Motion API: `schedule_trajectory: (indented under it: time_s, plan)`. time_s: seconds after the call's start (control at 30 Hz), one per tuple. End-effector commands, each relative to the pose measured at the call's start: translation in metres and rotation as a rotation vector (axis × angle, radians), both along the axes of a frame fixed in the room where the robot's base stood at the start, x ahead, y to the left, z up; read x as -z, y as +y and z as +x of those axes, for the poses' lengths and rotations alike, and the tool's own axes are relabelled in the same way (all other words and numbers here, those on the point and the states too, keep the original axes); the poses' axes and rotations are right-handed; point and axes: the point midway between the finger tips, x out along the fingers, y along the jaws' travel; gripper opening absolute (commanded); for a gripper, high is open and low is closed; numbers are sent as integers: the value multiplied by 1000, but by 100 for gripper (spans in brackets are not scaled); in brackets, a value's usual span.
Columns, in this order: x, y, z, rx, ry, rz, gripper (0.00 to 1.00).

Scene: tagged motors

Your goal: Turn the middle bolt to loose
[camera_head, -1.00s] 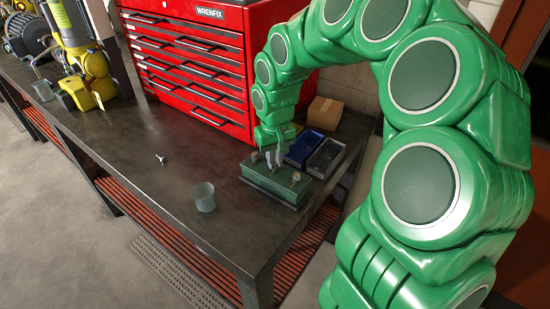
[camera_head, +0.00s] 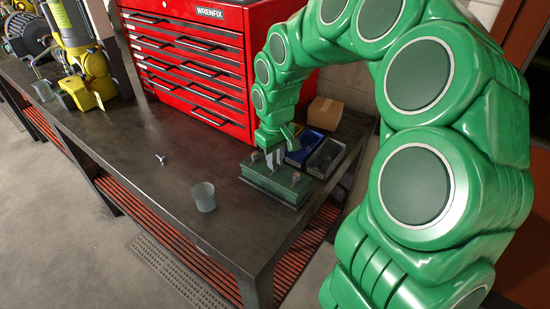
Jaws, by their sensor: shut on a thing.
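A green block (camera_head: 268,187) with bolts along its top sits near the right end of the dark workbench. My gripper (camera_head: 274,163) points down over the middle of the block, and its grey fingers are shut on the middle bolt, which they mostly hide. One outer bolt (camera_head: 296,178) shows at the right of the block. Another outer bolt (camera_head: 254,157) shows at the left, close beside the fingers. How far the middle bolt is turned cannot be seen.
Behind the block stand a blue bin (camera_head: 302,150), a dark grey bin (camera_head: 326,158) and a cardboard box (camera_head: 325,113). A red tool chest (camera_head: 195,65) stands behind left. A translucent cup (camera_head: 204,197) and a small metal part (camera_head: 161,158) lie on the workbench (camera_head: 130,165).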

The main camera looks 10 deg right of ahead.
Motion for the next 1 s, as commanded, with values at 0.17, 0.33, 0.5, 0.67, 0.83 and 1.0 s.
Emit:
schedule_trajectory:
  time_s: [0.17,0.33,0.5,0.67,0.83,1.0]
  plan:
    - [0,0,0,1,0,-1,18]
    - [0,0,0,1,0,-1,39]
    - [0,0,0,1,-1,-1,39]
    - [-2,0,0,1,-1,-1,39]
    - [-14,0,0,1,-1,-2,39]
    - [-38,0,1,3,-5,1,39]
